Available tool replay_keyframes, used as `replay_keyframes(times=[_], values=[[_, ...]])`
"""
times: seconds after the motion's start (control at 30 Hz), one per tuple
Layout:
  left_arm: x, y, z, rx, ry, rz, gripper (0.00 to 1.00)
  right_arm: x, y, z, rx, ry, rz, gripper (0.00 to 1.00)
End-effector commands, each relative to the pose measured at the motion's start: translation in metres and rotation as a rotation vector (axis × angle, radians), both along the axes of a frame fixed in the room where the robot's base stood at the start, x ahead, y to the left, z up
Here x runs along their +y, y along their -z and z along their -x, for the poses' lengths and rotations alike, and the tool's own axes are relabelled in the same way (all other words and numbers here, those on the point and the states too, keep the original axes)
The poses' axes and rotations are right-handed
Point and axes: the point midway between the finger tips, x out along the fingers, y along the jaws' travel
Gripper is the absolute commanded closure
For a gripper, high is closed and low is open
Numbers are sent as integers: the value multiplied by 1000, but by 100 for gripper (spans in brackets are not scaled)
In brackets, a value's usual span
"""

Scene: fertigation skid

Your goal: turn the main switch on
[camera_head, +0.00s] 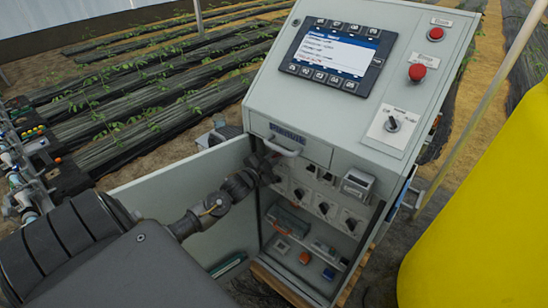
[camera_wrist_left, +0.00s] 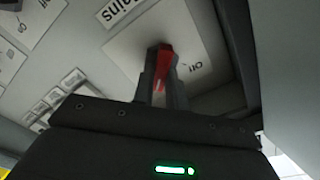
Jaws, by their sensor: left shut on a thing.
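In the left wrist view, the main switch has a red handle (camera_wrist_left: 165,62) on a light plate (camera_wrist_left: 205,45) lettered "Mains" and "Off". The lettering appears upside down. My left gripper (camera_wrist_left: 160,82) is shut on the red handle, one dark finger on each side. The "Off" mark is to the right of the handle in this view. In the head view my left gripper (camera_head: 268,172) reaches the upper left of the cabinet's open lower compartment and hides the main switch. My right gripper is in neither view.
The grey control cabinet (camera_head: 262,112) has a screen (camera_head: 338,52), a red mushroom button (camera_head: 417,72) and a rotary selector (camera_head: 392,124) on top. Several black-handled switches (camera_head: 323,208) are inside. The open door (camera_head: 200,190) stands left; a yellow tank (camera_head: 490,210) is at right.

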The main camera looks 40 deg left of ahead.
Motion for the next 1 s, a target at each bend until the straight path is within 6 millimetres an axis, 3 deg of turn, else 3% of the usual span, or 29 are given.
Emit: replay_keyframes(times=[0.13,0.17,0.3,0.67,1.0], values=[[0,0,0,0,0,-2,100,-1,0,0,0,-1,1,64],[0,0,0,0,0,-2,82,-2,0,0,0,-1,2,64],[0,0,0,0,0,-1,64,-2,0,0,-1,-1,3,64],[0,1,5,1,0,0,64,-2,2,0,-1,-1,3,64],[-2,4,67,4,1,-1,64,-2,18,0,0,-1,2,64]])
